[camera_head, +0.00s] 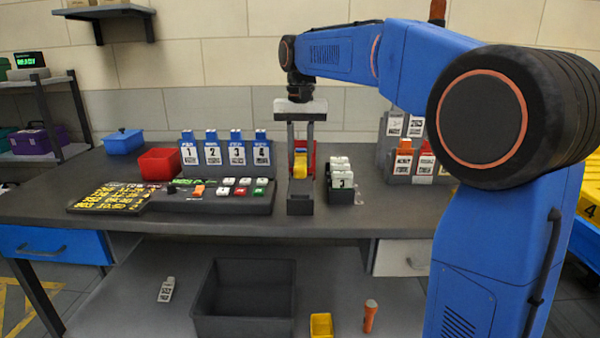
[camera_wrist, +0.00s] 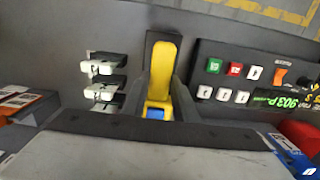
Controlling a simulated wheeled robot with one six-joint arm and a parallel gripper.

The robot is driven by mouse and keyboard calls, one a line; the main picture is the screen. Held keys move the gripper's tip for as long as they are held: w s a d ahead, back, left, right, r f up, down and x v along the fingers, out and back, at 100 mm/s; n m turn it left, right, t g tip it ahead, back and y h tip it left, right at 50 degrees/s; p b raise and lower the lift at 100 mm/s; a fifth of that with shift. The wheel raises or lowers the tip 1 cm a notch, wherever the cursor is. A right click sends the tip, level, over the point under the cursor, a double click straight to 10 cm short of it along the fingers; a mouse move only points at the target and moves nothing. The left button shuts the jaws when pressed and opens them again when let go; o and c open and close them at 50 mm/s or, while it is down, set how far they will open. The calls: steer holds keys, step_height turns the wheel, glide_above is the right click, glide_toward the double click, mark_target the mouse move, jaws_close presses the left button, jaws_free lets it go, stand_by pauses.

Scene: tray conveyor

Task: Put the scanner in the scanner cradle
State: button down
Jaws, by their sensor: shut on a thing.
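The scanner (camera_head: 299,166) is yellow with a blue end, and it stands over the middle of the bench. My gripper (camera_head: 300,150) points down and is shut on the scanner, with one finger on each side of it. In the wrist view the scanner (camera_wrist: 164,65) lies between the fingers, its blue end nearest the camera. A dark block that looks like the scanner cradle (camera_head: 300,205) is directly below the scanner. Its dark rim (camera_wrist: 165,36) shows around the scanner's far end in the wrist view. I cannot tell how deep the scanner sits in it.
A dark holder with white items (camera_head: 341,196) stands close on the right. A button panel (camera_head: 232,202) is close on the left, with numbered blue card holders (camera_head: 226,152) behind it. A red bin (camera_head: 160,162) is further left. The bench front (camera_head: 340,226) is clear.

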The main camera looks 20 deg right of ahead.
steer(key=shift+f, duration=2.25)
steer(key=c, duration=1.4)
jaws_free()
steer(key=shift+f, duration=0.15)
